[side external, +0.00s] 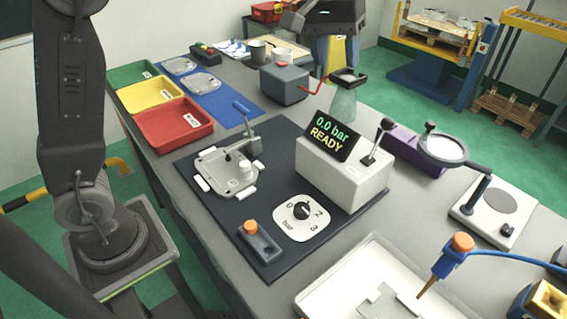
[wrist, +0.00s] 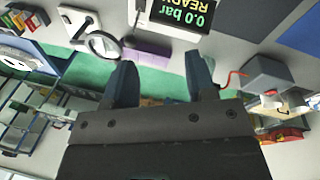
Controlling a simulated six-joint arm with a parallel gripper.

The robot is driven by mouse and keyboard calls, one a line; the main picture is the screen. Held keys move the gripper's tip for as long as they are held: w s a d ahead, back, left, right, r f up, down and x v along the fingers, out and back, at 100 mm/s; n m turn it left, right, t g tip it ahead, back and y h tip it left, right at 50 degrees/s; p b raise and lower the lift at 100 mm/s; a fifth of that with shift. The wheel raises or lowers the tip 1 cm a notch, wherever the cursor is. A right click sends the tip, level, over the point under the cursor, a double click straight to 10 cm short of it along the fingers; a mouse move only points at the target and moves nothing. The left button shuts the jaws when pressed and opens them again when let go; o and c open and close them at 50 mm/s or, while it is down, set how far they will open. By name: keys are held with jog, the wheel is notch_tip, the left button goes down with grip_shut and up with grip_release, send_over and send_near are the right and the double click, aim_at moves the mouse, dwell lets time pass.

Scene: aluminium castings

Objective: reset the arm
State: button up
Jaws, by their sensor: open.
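My gripper (side external: 334,55) hangs at the top of the side view, above the far part of the bench and clear of the test station. In the wrist view my gripper (wrist: 161,58) shows two dark blue fingers spread wide with nothing between them. The grey test box (side external: 342,178) carries a display (side external: 330,135) reading "0.0 bar READY"; the display also appears upside down in the wrist view (wrist: 185,12). An aluminium casting (side external: 216,175) lies in a fixture on the dark mat (side external: 285,258), left of the box.
Red (side external: 174,125), yellow (side external: 150,93) and green (side external: 130,73) trays line the left edge. Castings (side external: 203,83) lie on a blue mat (side external: 222,105). A grey box (side external: 284,82) with a red cable stands near my gripper. A magnifier (side external: 443,150) and white tray (side external: 330,292) occupy the right and front.

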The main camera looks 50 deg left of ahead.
jog(key=s+a+f+m+t, duration=0.2)
jog(key=s+a+f, duration=0.1)
jog(key=s, duration=0.9)
jog(key=s+a+f+m+t+y, duration=0.1)
jog(key=s+f, duration=0.4)
jog(key=s, duration=0.7)
jog(key=a+m+t, duration=0.1)
jog(key=a, duration=0.1)
jog(key=shift+s+a+y, duration=0.2)
jog(key=shift+a+y, duration=0.1)
jog(key=shift+a, duration=0.05)
